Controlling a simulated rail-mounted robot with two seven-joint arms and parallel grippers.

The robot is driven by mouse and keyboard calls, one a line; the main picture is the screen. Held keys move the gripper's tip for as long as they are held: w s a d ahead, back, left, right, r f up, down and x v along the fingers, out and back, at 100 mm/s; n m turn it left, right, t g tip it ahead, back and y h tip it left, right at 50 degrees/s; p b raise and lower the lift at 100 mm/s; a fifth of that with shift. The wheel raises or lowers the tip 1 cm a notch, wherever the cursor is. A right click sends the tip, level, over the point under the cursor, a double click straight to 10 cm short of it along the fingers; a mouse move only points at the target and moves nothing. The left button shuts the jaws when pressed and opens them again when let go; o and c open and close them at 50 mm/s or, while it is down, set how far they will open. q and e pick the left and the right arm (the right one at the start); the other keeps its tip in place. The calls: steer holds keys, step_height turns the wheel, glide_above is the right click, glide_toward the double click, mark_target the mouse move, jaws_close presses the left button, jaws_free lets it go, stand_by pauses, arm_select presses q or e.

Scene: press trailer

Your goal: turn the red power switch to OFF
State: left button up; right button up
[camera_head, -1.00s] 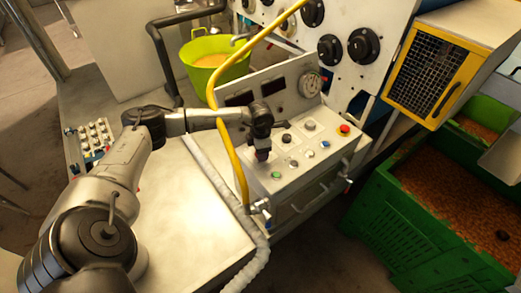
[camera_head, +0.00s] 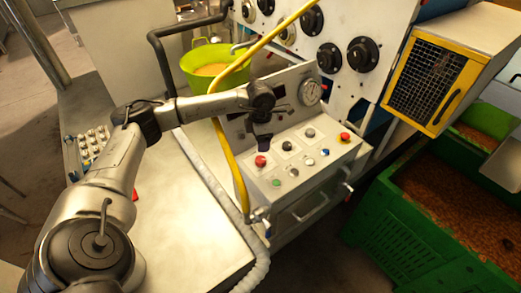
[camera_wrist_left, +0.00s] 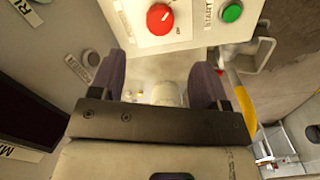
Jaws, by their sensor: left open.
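The red power switch (camera_head: 261,161) is a round red knob at the left of the sloped control panel. In the left wrist view the red knob (camera_wrist_left: 160,18) is at the top edge, partly cut off, with a small label beside it that seems to read ON. A pale mark shows on the knob, but I cannot tell its setting for sure. My left gripper (camera_head: 264,143) is above and just behind the knob, apart from it. In the left wrist view its two fingers (camera_wrist_left: 160,78) are spread with nothing between them. My right gripper is not in view.
A green START button (camera_wrist_left: 232,12) is beside the knob. A red emergency button (camera_head: 345,137) is at the panel's right. A gauge (camera_head: 310,92) is behind. A yellow hose (camera_head: 229,150) runs down the panel's left side. Green crates (camera_head: 400,235) stand at the right.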

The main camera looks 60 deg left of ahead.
arm_select(q)
steer(key=shift+r, duration=2)
